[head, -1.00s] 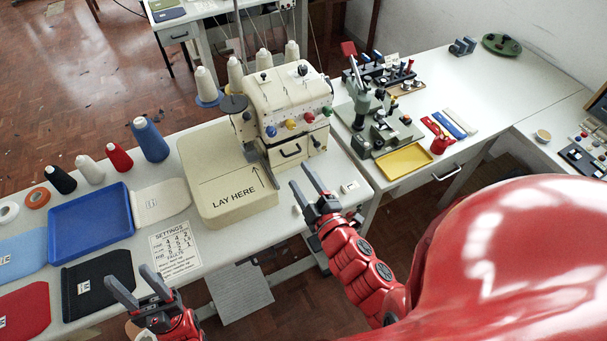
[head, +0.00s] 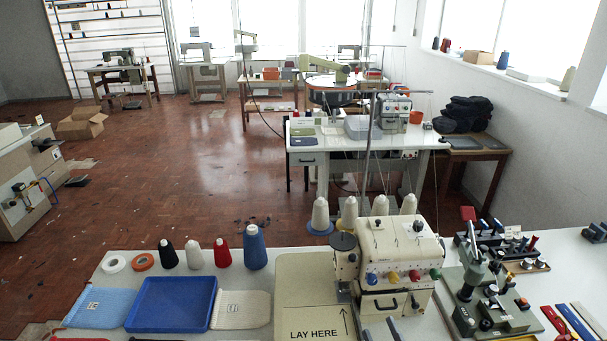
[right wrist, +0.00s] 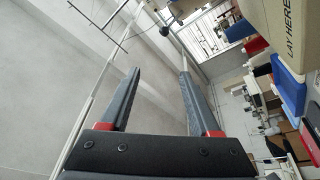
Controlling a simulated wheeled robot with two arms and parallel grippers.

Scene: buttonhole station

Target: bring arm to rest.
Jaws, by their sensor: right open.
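My right gripper (head: 379,329) barely shows at the bottom edge of the head view, as two dark fingertips just in front of the cream sewing machine (head: 403,262). In the right wrist view its two grey fingers (right wrist: 160,78) stand wide apart with nothing between them. Behind them are a pale wall and a thin rod. My left gripper is not in view.
The machine's "LAY HERE" plate (head: 300,300) is bare. To its left are a blue tray (head: 172,327), folded pieces and thread cones. A green fixture (head: 490,318) stands to the right. Red floor (head: 200,170) lies open behind the table.

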